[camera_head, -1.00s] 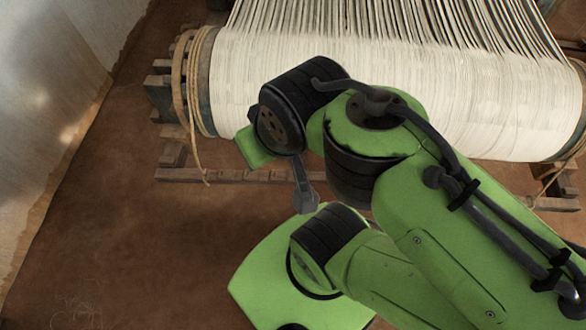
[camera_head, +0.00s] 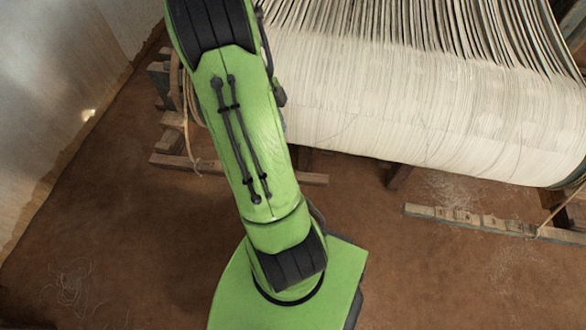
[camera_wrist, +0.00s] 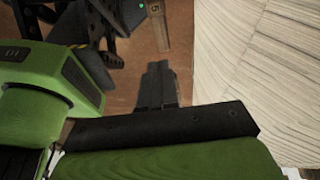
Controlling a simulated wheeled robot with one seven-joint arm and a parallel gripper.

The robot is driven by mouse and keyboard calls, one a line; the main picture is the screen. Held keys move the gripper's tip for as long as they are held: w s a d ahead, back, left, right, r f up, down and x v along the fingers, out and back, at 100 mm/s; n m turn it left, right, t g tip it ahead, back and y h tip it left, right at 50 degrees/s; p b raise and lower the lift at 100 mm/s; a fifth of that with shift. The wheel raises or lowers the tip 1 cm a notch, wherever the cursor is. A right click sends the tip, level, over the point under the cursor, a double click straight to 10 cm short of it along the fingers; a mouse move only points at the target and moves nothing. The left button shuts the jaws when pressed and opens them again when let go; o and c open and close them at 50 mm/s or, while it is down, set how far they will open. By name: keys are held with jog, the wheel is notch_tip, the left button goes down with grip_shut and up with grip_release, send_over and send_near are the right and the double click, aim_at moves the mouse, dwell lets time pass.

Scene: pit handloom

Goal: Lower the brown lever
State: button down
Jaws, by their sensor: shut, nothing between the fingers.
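I cannot pick out the brown lever for certain in either view. A narrow wooden piece (camera_wrist: 156,24) with a dark mark shows at the top of the wrist view, and I cannot tell whether it is the lever. My gripper (camera_wrist: 158,80) shows in the wrist view with its dark fingers together and empty, pointing toward that piece with brown floor around them. In the head view my arm rises along the left of the loom, and the gripper is out of sight.
A wide roll of pale warp threads (camera_head: 430,110) fills the upper right; pale cloth also shows close on the right of the wrist view (camera_wrist: 255,75). A notched wooden beam (camera_head: 480,220) lies low at right. A pale wall (camera_head: 60,90) stands at left. Brown floor (camera_head: 130,240) is open at lower left.

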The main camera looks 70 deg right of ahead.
aim_at(304, 176)
jog(key=b+x, duration=0.4)
jog(key=x, duration=1.5)
jog(key=shift+f+b, duration=0.15)
jog(key=shift+b, duration=0.15)
